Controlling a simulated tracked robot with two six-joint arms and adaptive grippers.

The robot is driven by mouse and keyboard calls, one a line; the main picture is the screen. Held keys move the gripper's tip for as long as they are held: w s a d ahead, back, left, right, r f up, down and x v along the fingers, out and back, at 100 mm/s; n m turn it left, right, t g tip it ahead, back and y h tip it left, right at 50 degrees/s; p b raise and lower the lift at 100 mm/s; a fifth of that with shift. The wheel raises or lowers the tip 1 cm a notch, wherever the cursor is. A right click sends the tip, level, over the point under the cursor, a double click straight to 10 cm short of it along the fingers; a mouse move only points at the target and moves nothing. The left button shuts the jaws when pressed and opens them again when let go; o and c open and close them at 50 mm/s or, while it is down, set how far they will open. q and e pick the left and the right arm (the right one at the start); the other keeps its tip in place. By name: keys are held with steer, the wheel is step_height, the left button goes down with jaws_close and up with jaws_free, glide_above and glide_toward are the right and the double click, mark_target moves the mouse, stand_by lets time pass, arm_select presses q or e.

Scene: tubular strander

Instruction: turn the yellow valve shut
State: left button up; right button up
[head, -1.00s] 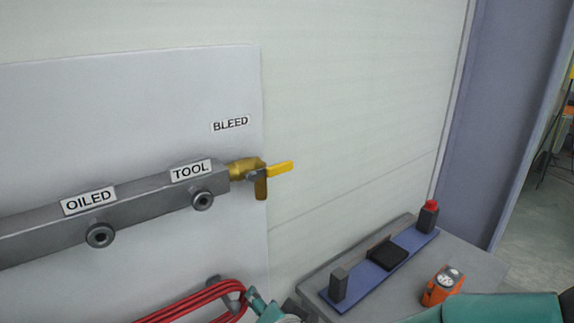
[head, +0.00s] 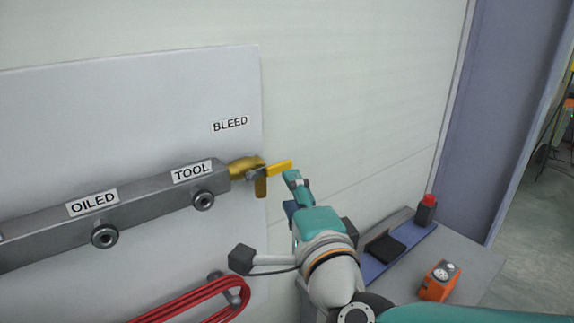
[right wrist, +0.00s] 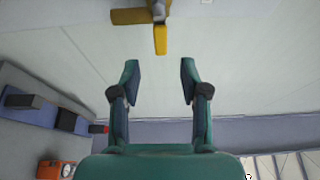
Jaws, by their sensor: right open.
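The yellow valve handle (head: 280,168) sticks out to the right from the brass valve body (head: 243,168) at the right end of the grey manifold, below the BLEED label. A short brass outlet points down below it. My right gripper (head: 292,190) is just right of the handle's free end, open and empty. In the right wrist view the handle (right wrist: 160,40) shows at the top, beyond the gap between the open fingertips of my right gripper (right wrist: 159,70); they look apart from it. My left gripper is not in view.
The grey manifold (head: 140,202) bears OILED and TOOL ports. A red coiled hose (head: 190,304) hangs below it. A grey table (head: 465,262) at lower right holds a blue strip with blocks and an orange gauge (head: 440,281). The wall right of the valve is clear.

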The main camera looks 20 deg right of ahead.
mark_target(280, 171)
steer(key=w, duration=0.5)
steer(key=w+p, duration=0.1)
steer(key=w, duration=0.3)
steer(key=shift+w+d, duration=0.2)
steer(key=shift+w, duration=0.15)
steer(key=shift+c, duration=0.2)
jaws_close()
steer(key=shift+f, duration=0.1)
